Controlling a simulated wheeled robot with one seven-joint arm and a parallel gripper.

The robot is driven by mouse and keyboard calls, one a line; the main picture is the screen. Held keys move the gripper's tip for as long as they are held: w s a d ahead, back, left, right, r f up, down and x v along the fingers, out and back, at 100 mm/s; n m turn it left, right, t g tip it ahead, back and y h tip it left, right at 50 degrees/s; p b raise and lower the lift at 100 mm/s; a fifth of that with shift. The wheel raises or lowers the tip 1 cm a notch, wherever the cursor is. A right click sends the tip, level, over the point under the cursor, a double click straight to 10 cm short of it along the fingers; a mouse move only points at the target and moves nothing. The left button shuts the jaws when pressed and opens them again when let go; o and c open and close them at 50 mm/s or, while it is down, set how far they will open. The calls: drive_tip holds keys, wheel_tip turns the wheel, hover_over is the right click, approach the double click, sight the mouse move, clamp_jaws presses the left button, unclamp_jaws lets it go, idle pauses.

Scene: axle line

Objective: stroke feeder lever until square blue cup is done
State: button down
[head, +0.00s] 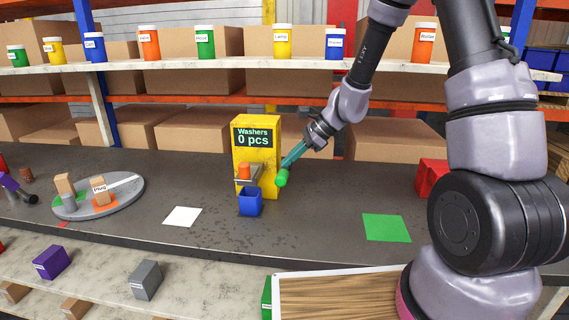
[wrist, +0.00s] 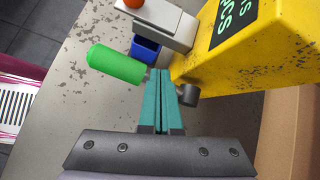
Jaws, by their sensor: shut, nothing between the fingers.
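The yellow feeder (head: 271,135) stands on the dark bench, and its display (head: 253,137) reads "Washers 0 pcs". Its green lever handle (head: 282,178) is at its right front; the handle also shows in the wrist view (wrist: 116,65). The square blue cup (head: 250,204) stands upright under the feeder's grey spout (wrist: 165,22); part of it shows in the wrist view (wrist: 145,48). Its contents cannot be made out. My gripper (wrist: 160,72) is shut and empty, its teal fingertips close beside the handle's end. I cannot tell whether they touch it.
An orange piece (head: 244,171) sits above the spout. A white square (head: 182,216) and a green square (head: 387,228) lie on the bench. A round grey tray (head: 130,199) with blocks is at the left; a red box (head: 432,177) is at the right.

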drive_tip(key=shift+s+f, duration=0.3)
drive_tip(key=shift+f, duration=0.35)
idle(0.7)
idle(0.4)
drive_tip(key=shift+w+d+r, duration=0.1)
drive_tip(key=shift+w+r, duration=0.2)
drive_tip(key=shift+r, duration=0.45)
drive_tip(key=shift+w+a+r, duration=0.1)
drive_tip(key=shift+w+r, duration=0.15)
drive_tip(key=shift+r, duration=0.5)
drive_tip(key=shift+w+d+r, duration=0.1)
drive_tip(key=shift+w+r, duration=0.2)
drive_tip(key=shift+r, duration=0.45)
drive_tip(key=shift+w+d+r, duration=0.1)
drive_tip(key=shift+w+r, duration=0.2)
drive_tip(key=shift+r, duration=0.5)
drive_tip(key=shift+w+r, duration=0.25)
drive_tip(key=shift+r, duration=0.55)
drive_tip(key=shift+w+d+r, duration=0.1)
drive_tip(key=shift+w+r, duration=0.2)
drive_tip(key=shift+r, duration=0.5)
idle(1.3)
